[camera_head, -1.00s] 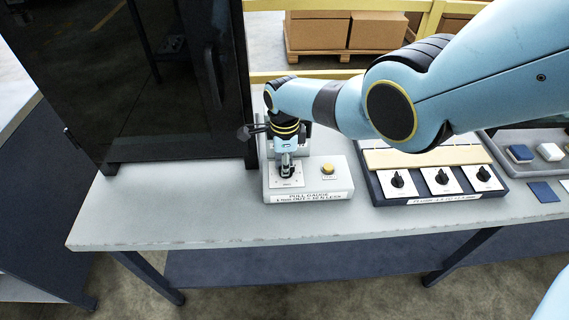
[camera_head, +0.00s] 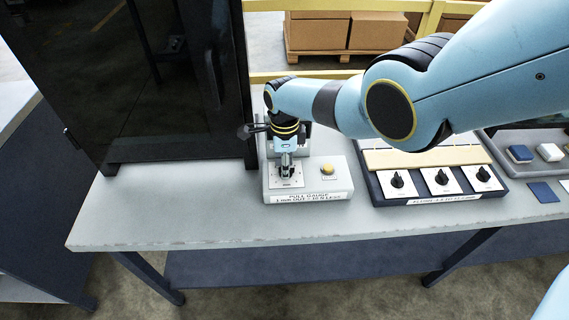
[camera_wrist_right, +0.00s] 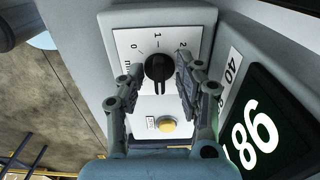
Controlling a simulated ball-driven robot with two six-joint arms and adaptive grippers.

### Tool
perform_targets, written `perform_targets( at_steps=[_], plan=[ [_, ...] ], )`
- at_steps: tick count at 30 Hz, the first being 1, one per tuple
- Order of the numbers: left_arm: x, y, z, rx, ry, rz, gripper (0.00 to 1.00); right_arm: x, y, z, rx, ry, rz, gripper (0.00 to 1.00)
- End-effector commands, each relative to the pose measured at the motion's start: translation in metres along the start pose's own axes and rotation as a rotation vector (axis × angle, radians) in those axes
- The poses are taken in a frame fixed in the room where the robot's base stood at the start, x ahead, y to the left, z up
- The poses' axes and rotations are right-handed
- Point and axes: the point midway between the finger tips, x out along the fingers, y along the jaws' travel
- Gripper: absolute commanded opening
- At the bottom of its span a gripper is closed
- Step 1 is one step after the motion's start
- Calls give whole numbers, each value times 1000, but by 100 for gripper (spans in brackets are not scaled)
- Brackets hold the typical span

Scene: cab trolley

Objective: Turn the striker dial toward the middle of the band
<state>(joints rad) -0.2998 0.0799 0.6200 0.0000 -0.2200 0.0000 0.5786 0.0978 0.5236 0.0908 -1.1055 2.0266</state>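The striker dial (camera_wrist_right: 158,67) is a black knob on a white plate marked 0, 1, 2 on the pull gauge (camera_head: 340,187). In the right wrist view its bar runs roughly up and down, near the 1 mark; the exact setting is hard to tell. My right gripper (camera_head: 287,170) is above the dial in the head view and hides most of it. In the right wrist view its two fingers (camera_wrist_right: 158,88) stand apart on either side of the knob, with gaps visible. My left gripper is not in view.
A yellow button (camera_head: 328,169) sits right of the dial. A lit display (camera_wrist_right: 253,137) shows large digits, apparently 186. A panel (camera_head: 425,200) with three black knobs stands to the right. A dark cabinet (camera_head: 150,80) stands at left. The bench front (camera_head: 170,215) is clear.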

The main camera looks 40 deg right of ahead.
Motion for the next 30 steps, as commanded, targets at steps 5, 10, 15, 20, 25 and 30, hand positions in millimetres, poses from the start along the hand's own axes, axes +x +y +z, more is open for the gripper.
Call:
perform_targets(
  at_steps=[5, 10, 15, 20, 25, 30],
  plan=[
    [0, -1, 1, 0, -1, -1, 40, -3, 0, 0, 0, -1, -1, 35],
    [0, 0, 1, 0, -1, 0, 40, -16, 0, 0, 0, -1, -2, 35],
    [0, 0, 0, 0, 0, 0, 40, -44, 0, 0, 0, -2, -3, 35],
    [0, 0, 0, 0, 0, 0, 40, -77, 0, 0, -1, -2, -3, 35],
    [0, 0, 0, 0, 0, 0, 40, -106, -1, 0, 0, -1, -2, 35],
    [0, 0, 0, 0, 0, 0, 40, -118, 0, 0, 1, 0, 0, 35]
  ],
)
